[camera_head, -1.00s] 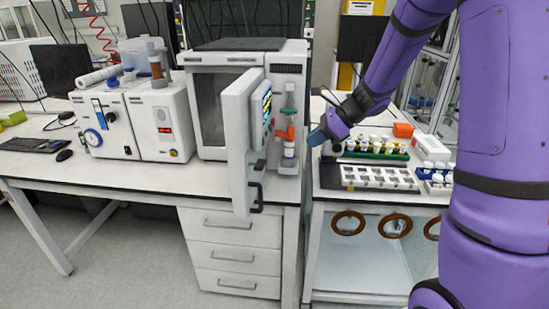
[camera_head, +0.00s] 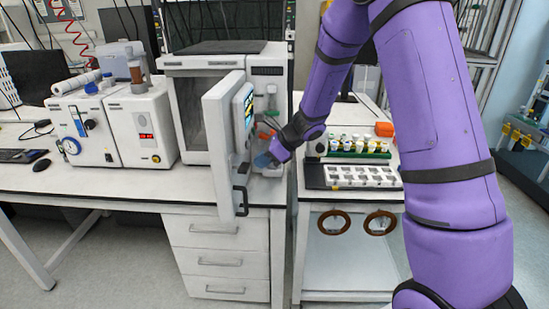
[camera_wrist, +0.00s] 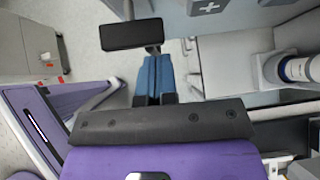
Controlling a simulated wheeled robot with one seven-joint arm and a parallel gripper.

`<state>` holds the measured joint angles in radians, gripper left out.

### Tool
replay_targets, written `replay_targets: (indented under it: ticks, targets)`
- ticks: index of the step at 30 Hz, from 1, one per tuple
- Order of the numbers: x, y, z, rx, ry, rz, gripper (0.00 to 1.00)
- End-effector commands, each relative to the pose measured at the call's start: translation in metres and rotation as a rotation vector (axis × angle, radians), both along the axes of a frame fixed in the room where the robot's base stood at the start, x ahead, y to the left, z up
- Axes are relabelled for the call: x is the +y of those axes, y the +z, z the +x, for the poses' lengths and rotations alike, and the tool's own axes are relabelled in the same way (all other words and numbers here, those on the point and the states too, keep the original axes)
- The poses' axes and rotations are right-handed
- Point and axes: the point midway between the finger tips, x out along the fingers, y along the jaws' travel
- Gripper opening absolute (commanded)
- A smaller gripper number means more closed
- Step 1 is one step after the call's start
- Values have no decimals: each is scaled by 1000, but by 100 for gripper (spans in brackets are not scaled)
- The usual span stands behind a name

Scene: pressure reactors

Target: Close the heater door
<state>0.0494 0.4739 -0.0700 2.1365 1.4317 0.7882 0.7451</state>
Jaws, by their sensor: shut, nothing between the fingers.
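The heater (camera_head: 226,60) is a white box on the bench with a dark chamber. Its white door (camera_head: 222,140) stands wide open toward me, with a lit panel on its right face and a black handle (camera_head: 241,198) low near its free edge. My gripper (camera_head: 264,160), with blue fingers, is just right of the door's panel side. In the wrist view the fingers (camera_wrist: 155,75) are together and empty. The handle (camera_wrist: 131,35) shows close beyond them, and part of the door (camera_wrist: 215,8) is at the top. Whether fingers and handle touch is unclear.
A white bottle (camera_wrist: 300,68) stands at the heater's front right, close to my gripper. Right of it are a green rack (camera_head: 352,153) of vials and a white tray (camera_head: 360,176). White instruments (camera_head: 138,120) stand left of the heater. Floor is open before the drawers.

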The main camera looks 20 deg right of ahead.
Motion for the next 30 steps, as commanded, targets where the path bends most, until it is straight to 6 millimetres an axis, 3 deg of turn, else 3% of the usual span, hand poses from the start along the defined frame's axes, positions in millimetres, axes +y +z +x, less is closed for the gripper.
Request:
replay_targets:
  ticks: [20, 26, 30]
  targets:
    - [13, 0, 6, 1, 1, 0, 0]
    - [33, 0, 10, -1, 2, 0, 0]
    - [59, 0, 18, 1, 4, 1, 0]
